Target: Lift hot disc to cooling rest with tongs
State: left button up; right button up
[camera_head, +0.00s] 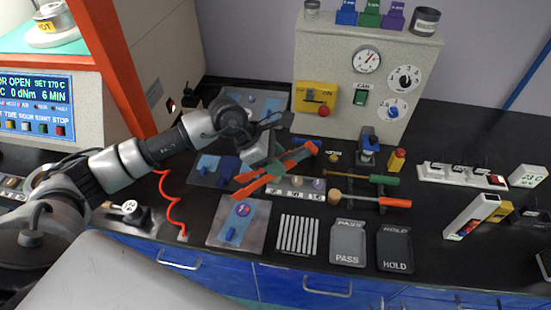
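The orange tongs (262,182), with a green middle part, lie at a slant on the black bench. My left gripper (277,134) is above and behind them, with its fingers spread and nothing seen between them. Whether a finger touches the tongs I cannot tell. A white slatted rack (297,235), which looks like the cooling rest, lies at the bench front. At the top left, a yellow HOT tag (45,27) sits on a pale round platen of the rheometer (40,95). I cannot clearly make out the hot disc there. My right gripper is out of view.
PASS (348,242) and HOLD (394,248) trays lie right of the rack. A metal plate with blue pieces (238,224) is left of it. Wooden-headed tools (380,202) lie right of the tongs. A grey control box (355,85) stands behind. An orange post (112,65) borders the rheometer.

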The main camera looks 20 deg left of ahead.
pick_arm(q)
notch_tip(320, 180, down, 10)
jog(key=b, duration=0.6)
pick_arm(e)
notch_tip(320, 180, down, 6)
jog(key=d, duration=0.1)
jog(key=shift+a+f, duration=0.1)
pick_arm(q)
jog(key=c, duration=0.7)
jog(key=shift+o, duration=0.2)
notch_tip(320, 180, up, 12)
jog(key=p, duration=0.6)
jog(key=shift+p, duration=0.3)
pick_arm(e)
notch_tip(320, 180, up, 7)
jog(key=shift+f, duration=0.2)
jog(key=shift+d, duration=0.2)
